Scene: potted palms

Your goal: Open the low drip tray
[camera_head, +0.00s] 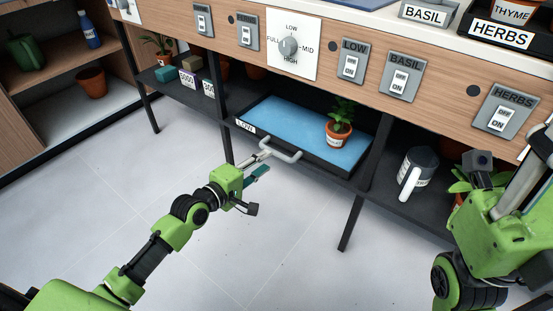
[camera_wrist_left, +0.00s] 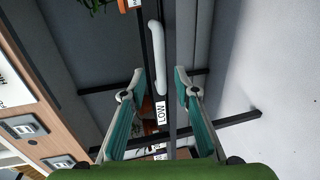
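The low drip tray (camera_head: 290,118) is a dark tray with a blue floor, on the shelf under the counter. Its front carries a LOW label and a pale bar handle (camera_head: 284,152). A potted palm (camera_head: 339,126) stands in it. My left gripper (camera_head: 266,160) is at the handle's left part, fingers apart. In the left wrist view, the handle (camera_wrist_left: 156,58) lies ahead between the two open fingertips (camera_wrist_left: 159,78), with no grip on it; the LOW label (camera_wrist_left: 161,112) shows behind. My right gripper (camera_head: 530,165) is at the right edge, its fingertips not clearly visible.
Table legs (camera_head: 351,222) stand either side of the tray. A grey-and-white watering can (camera_head: 417,172) is on the shelf to the right. Switches and a dial (camera_head: 289,46) line the counter front above. The pale floor (camera_head: 130,180) in front is clear.

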